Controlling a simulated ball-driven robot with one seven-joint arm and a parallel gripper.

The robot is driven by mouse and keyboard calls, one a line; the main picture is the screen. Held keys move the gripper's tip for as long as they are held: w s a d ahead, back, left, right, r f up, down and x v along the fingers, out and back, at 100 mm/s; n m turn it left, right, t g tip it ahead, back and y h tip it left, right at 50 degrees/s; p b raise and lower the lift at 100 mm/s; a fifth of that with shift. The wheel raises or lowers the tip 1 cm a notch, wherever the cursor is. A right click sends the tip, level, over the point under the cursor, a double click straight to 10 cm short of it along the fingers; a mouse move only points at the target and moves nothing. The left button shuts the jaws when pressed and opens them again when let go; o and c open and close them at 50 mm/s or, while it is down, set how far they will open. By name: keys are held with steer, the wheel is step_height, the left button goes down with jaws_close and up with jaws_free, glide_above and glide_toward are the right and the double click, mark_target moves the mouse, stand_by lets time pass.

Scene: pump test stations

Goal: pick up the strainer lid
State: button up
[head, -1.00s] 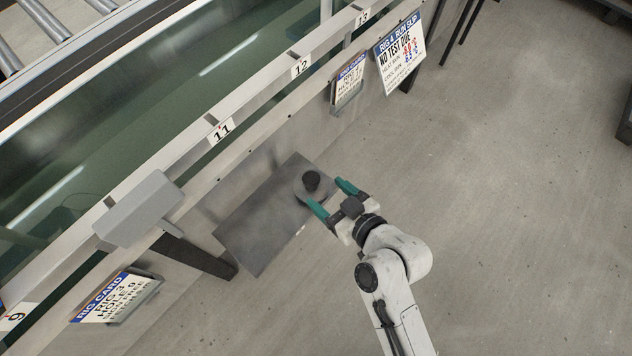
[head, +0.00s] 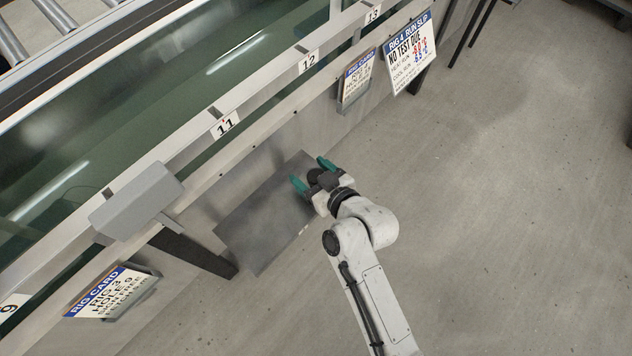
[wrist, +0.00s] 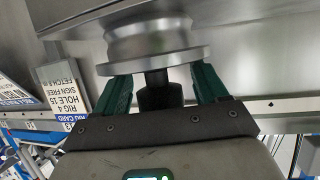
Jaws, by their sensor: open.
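The strainer lid appears to be the round silver piece (wrist: 165,60) with a dark knob (wrist: 160,92). In the wrist view its flange spans across the fingertips, and the knob stands between the fingers, with a gap on each side. My gripper (head: 312,174) is open, its two green fingers on either side of the dark knob in the head view. There the silver disc is mostly hidden by my gripper. The lid is at the right end of a grey metal shelf plate (head: 260,222).
A rail with number tags 11 (head: 225,125) and 12 (head: 309,62) runs above the plate. A rig card (head: 357,80) and a run slip sign (head: 407,55) hang at upper right. A grey box (head: 137,203) stands at left. The floor at right is clear.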

steer(key=shift+c, duration=0.3)
steer(key=c, duration=0.8)
